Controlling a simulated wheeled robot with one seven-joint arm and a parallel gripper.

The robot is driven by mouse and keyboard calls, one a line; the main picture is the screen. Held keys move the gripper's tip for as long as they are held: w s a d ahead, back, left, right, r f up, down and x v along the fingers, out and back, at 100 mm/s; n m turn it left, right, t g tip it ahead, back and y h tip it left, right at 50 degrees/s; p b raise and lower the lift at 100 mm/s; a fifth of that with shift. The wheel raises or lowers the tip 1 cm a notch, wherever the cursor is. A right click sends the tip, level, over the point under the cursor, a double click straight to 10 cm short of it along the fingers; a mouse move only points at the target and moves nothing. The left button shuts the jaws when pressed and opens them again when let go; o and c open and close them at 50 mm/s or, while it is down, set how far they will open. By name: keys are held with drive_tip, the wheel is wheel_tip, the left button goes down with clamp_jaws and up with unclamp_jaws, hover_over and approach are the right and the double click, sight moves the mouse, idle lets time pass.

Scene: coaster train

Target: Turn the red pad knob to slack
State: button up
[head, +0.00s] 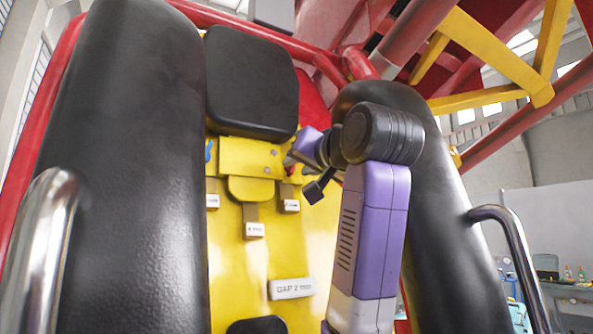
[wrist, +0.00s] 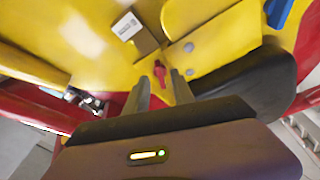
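The red pad knob (wrist: 160,70) shows in the wrist view as a small red piece against the yellow seat panel. My gripper (wrist: 160,80) is open, with one grey finger on each side of the knob in the picture and a gap between them. I cannot tell whether the fingertips reach around it or stop just short. In the head view my gripper (head: 290,160) is at the right edge of the yellow panel (head: 245,157), and it and my wrist largely hide the knob. The knob's setting is too small to read.
A blue knob (head: 209,150) is on the panel's left side. White tags (head: 254,230) hang below the panel, and a "GAP 2" plate (head: 291,288) is lower. Black padded restraints (head: 135,170) flank the seat, with a black headrest (head: 252,85) above.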

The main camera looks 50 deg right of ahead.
drive_tip(key=shift+b+v, duration=0.75)
drive_tip(key=shift+v, duration=1.95)
drive_tip(key=shift+f, duration=0.1)
